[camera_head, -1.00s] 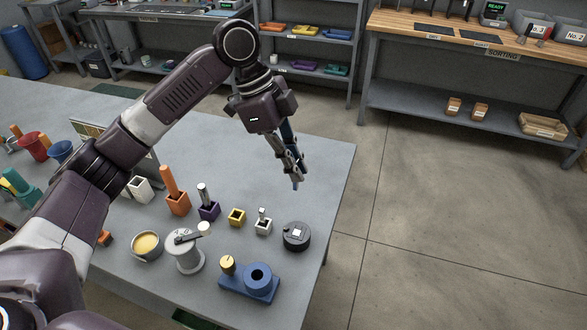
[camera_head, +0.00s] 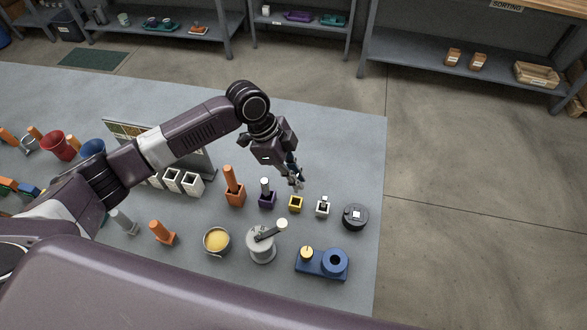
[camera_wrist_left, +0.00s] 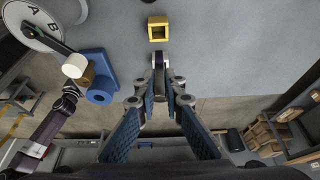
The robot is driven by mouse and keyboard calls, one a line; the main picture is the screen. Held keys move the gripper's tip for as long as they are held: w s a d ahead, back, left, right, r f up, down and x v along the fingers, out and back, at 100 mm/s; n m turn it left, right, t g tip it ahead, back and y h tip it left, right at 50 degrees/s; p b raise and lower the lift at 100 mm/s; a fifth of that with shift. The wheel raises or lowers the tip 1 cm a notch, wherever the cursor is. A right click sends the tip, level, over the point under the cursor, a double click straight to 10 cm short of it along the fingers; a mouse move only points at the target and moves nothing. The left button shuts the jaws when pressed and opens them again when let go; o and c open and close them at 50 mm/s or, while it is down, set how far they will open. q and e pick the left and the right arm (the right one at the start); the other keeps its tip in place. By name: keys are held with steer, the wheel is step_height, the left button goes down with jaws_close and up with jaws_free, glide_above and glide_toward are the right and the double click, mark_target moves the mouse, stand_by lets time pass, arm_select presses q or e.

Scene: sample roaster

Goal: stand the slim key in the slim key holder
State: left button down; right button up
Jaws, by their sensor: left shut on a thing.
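My left gripper (camera_head: 297,183) is shut and points down just above and behind the yellow holder. In the left wrist view its fingers (camera_wrist_left: 159,88) close on a narrow dark and grey piece (camera_wrist_left: 158,62), which I take to be the slim key. Most of the piece is hidden by the fingers. The small square yellow holder (camera_head: 295,209), which I take to be the slim key holder, looks empty. It also shows in the wrist view (camera_wrist_left: 157,38), ahead of the fingertips and apart from the held piece.
A purple holder (camera_head: 267,205) with a grey key stands left of the yellow one, a white holder (camera_head: 322,212) with a short key right. A black round device (camera_head: 355,217), a blue fixture (camera_head: 322,264) and an orange holder (camera_head: 235,198) are near. The table's right edge is close.

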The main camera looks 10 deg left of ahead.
arm_select(q)
steer(key=shift+d, duration=0.1)
steer(key=shift+r+p, duration=0.1)
steer(key=shift+p, duration=0.25)
step_height(320, 180, down, 2)
steer(key=shift+f+b, duration=0.15)
steer(key=shift+b, duration=0.5)
steer(key=shift+f+b, duration=0.45)
steer(key=shift+f, duration=0.45)
steer(key=shift+a+f, duration=0.2)
steer(key=shift+f, duration=0.25)
arm_select(e)
steer(key=shift+a+f, duration=0.15)
steer(key=shift+f, duration=0.35)
steer(key=shift+a+f, duration=0.15)
steer(key=shift+f, duration=0.35)
steer(key=shift+d, duration=0.25)
steer(key=shift+r, duration=0.3)
steer(key=shift+a, duration=0.2)
